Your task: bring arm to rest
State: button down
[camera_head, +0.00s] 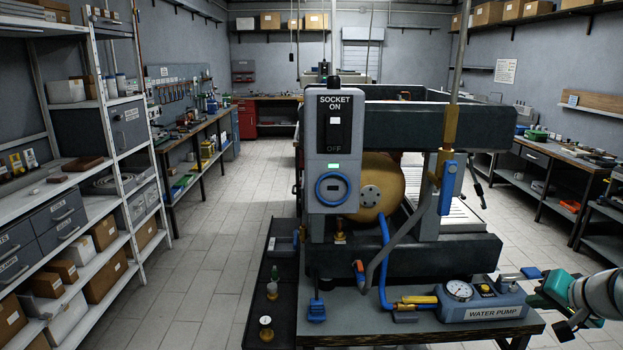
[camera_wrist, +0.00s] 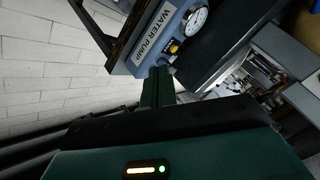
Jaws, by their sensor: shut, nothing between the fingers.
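My arm comes in at the right edge of the head view, with my green and black gripper (camera_head: 548,298) just right of the water pump (camera_head: 482,302). In the wrist view my gripper (camera_wrist: 158,86) has its green fingers together with nothing between them. The pump (camera_wrist: 166,28) is just beyond the fingertips, tilted in that view, with its label and round gauge showing. I cannot tell whether the fingers touch it.
A bench (camera_head: 420,328) carries the pump, a blue hose (camera_head: 383,262) and the boiler (camera_head: 380,187). A grey socket box (camera_head: 334,150) stands in front of the boiler. Shelves (camera_head: 85,195) line the left; a workbench (camera_head: 565,152) is at right. The tiled floor (camera_head: 205,255) at left is clear.

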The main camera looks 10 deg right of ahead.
jog(key=a+r+n+g+y, duration=0.1)
jog(key=a+n+g, duration=0.15)
jog(key=a, duration=1.25)
jog(key=s+a+n, duration=0.3)
jog(key=s+a, duration=0.3)
jog(key=a, duration=0.4)
jog(key=s+a+f+n+g+h, duration=0.1)
jog(key=s+a+n, duration=0.2)
jog(key=s+a, duration=0.4)
jog(key=a, duration=0.3)
jog(key=shift+s+a, duration=0.3)
jog(key=shift+a, duration=0.1)
